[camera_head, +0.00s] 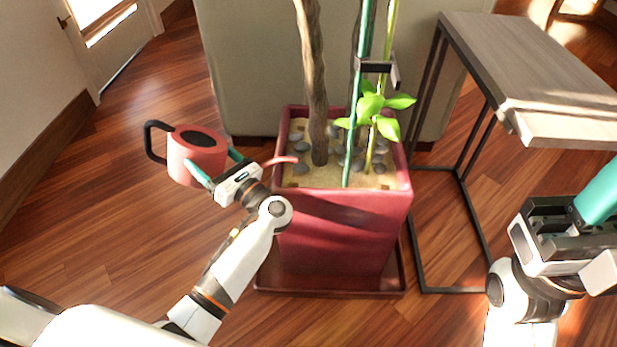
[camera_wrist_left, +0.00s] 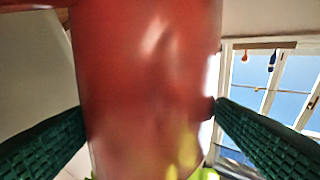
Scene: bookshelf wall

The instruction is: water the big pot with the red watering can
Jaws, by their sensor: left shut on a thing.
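The red watering can (camera_head: 196,157), with a black handle (camera_head: 153,142) on its left, is up at the left of the big pot. My left gripper (camera_head: 215,166) is shut around its body, with teal fingers on either side. The can's thin red spout (camera_head: 281,160) shows past the gripper, its tip over the pot's left rim. No water shows. The big square red pot (camera_head: 345,225) stands on a red saucer (camera_head: 330,284). In the left wrist view, the red can body (camera_wrist_left: 148,90) fills the middle between the fingers. My right gripper (camera_head: 590,205) is at the right edge, partly cut off.
A trunk (camera_head: 314,80), a green stake (camera_head: 353,110) and a leafy stem stand in the pot among grey stones. A wood-topped table (camera_head: 540,65) with a black frame stands close on its right. A pale block (camera_head: 250,60) is behind. Floor at left is clear.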

